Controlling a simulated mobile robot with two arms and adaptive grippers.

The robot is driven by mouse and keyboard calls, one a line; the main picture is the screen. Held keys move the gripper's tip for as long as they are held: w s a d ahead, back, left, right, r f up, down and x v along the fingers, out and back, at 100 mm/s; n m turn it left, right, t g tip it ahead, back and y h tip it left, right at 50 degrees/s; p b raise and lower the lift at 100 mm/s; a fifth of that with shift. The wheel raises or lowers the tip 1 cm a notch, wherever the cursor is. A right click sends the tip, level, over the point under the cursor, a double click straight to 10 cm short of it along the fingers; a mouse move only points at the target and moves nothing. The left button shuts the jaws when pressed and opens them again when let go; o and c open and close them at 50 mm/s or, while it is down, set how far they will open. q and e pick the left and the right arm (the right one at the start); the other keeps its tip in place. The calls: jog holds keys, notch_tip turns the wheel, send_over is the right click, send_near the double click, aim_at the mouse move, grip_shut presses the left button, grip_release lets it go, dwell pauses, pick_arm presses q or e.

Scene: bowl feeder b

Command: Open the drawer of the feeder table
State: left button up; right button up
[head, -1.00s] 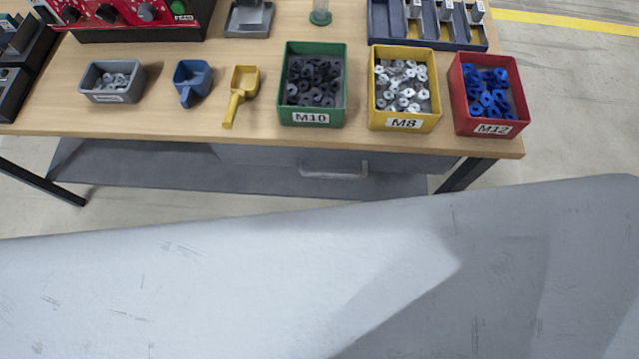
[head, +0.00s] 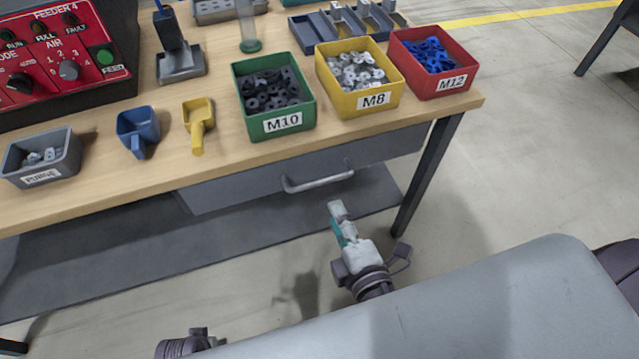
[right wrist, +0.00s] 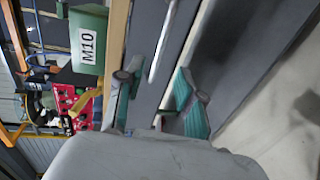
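The drawer (head: 235,188) is a grey front under the wooden table top, and it looks closed. Its pale bar handle (head: 317,184) sits on the drawer front; it also shows in the right wrist view (right wrist: 162,42). My right gripper (head: 336,207) is just below and in front of the handle in the head view. In the right wrist view its two teal-padded fingers (right wrist: 156,88) are apart, with the handle bar seen ahead between them and no clear contact. A dark part of my left arm (head: 185,344) shows at the bottom edge; its fingers are hidden.
On the feeder table (head: 90,190) stand the green M10 bin (head: 282,125), yellow M8 bin (head: 372,101), red M12 bin (head: 443,83), a blue scoop (head: 138,130), a yellow scoop (head: 198,122) and a grey bin (head: 40,177). A table leg (head: 425,180) stands right of the drawer.

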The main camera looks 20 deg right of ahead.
aim_at(320, 181)
jog(key=x, duration=1)
jog(key=shift+w+f, duration=0.1)
jog(key=shift+w, duration=0.25)
grip_shut()
